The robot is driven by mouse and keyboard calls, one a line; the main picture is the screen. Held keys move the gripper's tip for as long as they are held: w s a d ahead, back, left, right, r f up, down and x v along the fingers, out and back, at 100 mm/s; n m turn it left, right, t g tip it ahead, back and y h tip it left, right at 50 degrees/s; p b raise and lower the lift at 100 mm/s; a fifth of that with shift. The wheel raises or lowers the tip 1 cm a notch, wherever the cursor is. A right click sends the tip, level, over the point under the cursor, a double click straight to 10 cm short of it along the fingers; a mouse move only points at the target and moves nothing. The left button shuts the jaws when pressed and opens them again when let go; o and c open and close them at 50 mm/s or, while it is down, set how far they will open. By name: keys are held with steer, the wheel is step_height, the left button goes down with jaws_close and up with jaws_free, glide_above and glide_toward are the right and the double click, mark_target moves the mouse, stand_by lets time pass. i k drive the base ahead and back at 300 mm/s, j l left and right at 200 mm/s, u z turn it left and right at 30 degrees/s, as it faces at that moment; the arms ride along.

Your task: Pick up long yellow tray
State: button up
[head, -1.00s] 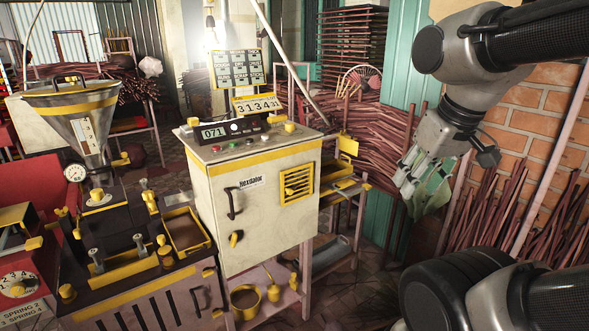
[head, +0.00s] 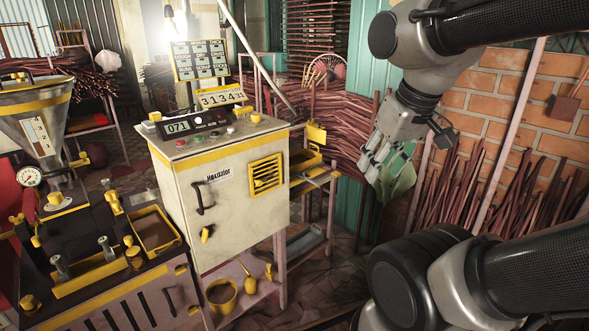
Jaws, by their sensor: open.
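A long yellow tray (head: 92,279) lies on the dark bench top at the lower left of the head view, beside two upright metal posts. A shorter yellow-rimmed tray (head: 176,241) with brown contents sits to its right. More yellow tray-like pieces (head: 306,158) are on a rack behind the white cabinet, partly hidden. My gripper (head: 378,172) hangs right of the cabinet, pointing down, well away from the bench. It is open. Pale green shows at its fingers, and I cannot tell whether anything else is between them.
The white cabinet (head: 227,215) with a 071 display stands between the bench and my gripper. A pot (head: 221,298) sits on the low shelf below it. Bundles of reddish sticks (head: 470,195) lean against the brick wall. Some floor (head: 335,280) is clear.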

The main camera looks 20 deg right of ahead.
mark_target(300, 160)
steer(key=i+l, duration=0.1)
steer(key=i, duration=0.4)
steer(key=i+l+z, duration=0.1)
steer(key=i, duration=0.4)
